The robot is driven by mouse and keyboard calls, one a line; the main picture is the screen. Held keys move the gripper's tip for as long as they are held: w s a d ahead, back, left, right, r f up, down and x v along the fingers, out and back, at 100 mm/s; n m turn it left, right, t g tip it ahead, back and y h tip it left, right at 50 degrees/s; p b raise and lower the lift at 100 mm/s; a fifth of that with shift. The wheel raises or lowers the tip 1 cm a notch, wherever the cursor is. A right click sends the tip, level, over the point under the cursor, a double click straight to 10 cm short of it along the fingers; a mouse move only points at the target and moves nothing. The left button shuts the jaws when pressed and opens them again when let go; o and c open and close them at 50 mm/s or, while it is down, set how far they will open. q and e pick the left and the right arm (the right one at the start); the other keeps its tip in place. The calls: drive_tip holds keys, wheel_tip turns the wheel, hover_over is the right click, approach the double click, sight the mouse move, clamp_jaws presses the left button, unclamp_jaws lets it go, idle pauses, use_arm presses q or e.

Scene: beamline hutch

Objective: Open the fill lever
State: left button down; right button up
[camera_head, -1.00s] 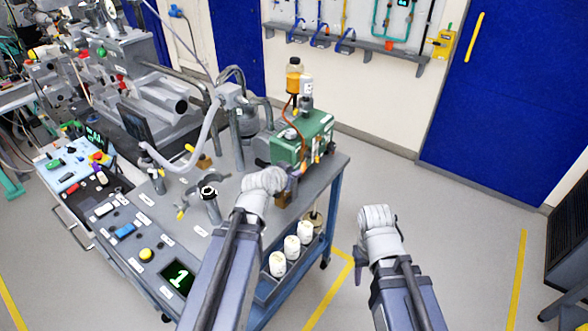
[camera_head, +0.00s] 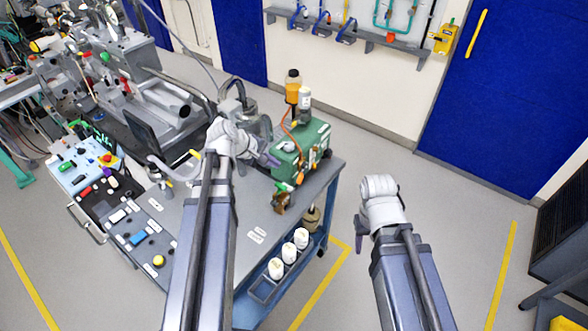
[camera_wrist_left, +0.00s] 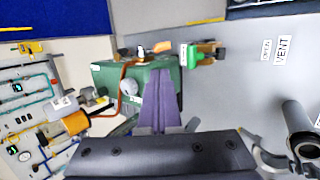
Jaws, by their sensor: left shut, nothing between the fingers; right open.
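My left gripper (camera_head: 268,159) is shut and empty, its purple fingers just left of the green pump box (camera_head: 304,143). In the left wrist view the closed fingers (camera_wrist_left: 163,78) overlap the same green box (camera_wrist_left: 112,80); contact cannot be told. A brass valve with a green handle (camera_head: 280,199) sits at the cart edge in front of the box. It also shows right of the fingertips in the left wrist view (camera_wrist_left: 204,52). A yellow-tipped lever (camera_head: 195,153) is partly hidden behind my left arm. No readable "fill" label shows. My right gripper (camera_head: 361,247) is open, over the floor beside the cart.
The grey cart top (camera_head: 235,262) has bare room at the front. A VENT label (camera_wrist_left: 283,50) lies on it. White containers (camera_head: 289,253) sit on a lower shelf.

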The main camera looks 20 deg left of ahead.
sight(300, 177)
use_arm(q)
drive_tip(key=b+x, duration=1)
drive_tip(key=x, duration=0.2)
drive_tip(key=shift+w+f, duration=0.1)
drive_tip(key=shift+f, duration=0.25)
drive_tip(key=shift+w+d+f+b, duration=0.35)
drive_tip(key=shift+w+f+b, duration=0.05)
drive_tip(key=shift+f+b, duration=0.1)
use_arm(e)
wheel_tip(300, 177, down, 11)
drive_tip(key=shift+f, duration=0.15)
